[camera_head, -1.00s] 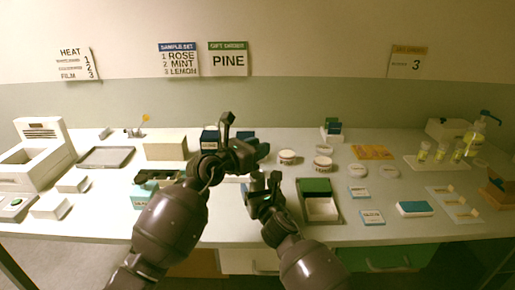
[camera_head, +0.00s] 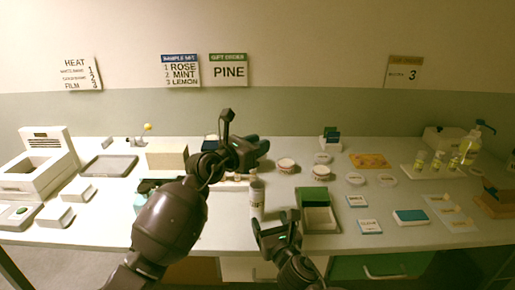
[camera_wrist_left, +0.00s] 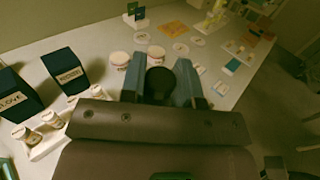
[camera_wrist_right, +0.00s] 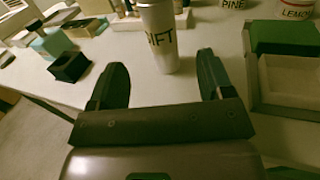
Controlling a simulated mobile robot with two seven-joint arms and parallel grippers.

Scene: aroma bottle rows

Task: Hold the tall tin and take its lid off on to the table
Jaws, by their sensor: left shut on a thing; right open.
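The tall tin (camera_head: 257,200), pale with dark letters, stands upright on the table in the head view. In the right wrist view the tin (camera_wrist_right: 160,38) stands just beyond the fingertips, its top cut off by the frame. My left gripper (camera_head: 256,150) is above the tin. In the left wrist view it is shut on a dark round thing (camera_wrist_left: 160,82), which looks like the tin's lid. I cannot tell whether this touches the tin. My right gripper (camera_head: 277,224) is open and empty, low in front of the tin, its fingers apart in the right wrist view (camera_wrist_right: 162,82).
A green-and-white open box (camera_head: 318,214) stands just right of the tin. Two round jars (camera_head: 286,166) are behind it. Dark labelled boxes (camera_wrist_left: 68,70) and small bottles (camera_wrist_left: 50,119) flank my left gripper. Some bare table lies near the front edge.

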